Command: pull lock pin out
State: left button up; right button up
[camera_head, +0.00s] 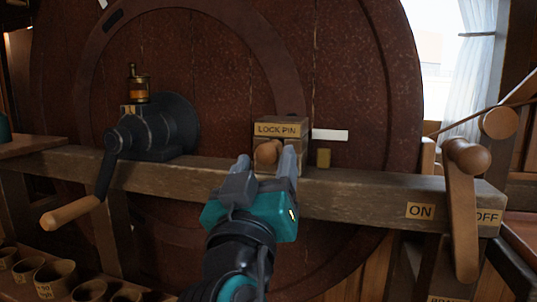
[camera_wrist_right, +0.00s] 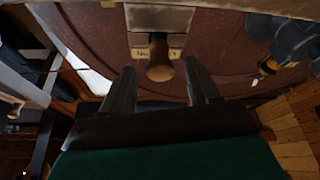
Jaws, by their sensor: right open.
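The lock pin (camera_head: 268,152) is a wooden knob that sticks out of a wooden block labelled LOCK PIN (camera_head: 281,129) on the beam. My right gripper (camera_head: 267,162) is open in front of the block, its two fingers to either side of the knob in the picture. In the right wrist view the knob (camera_wrist_right: 159,64) shows ahead, between and beyond the open fingertips (camera_wrist_right: 163,78). I cannot tell whether either finger touches it. My left gripper is in neither view.
A large red-brown wheel (camera_head: 350,80) stands behind the wooden beam (camera_head: 350,196). A dark crank (camera_head: 140,133) with a wooden handle is at left. A wooden lever (camera_head: 461,205) stands at right between ON and OFF labels. Several round cups (camera_head: 55,276) sit at lower left.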

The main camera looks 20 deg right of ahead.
jog(key=shift+x, duration=1.45)
grip_shut()
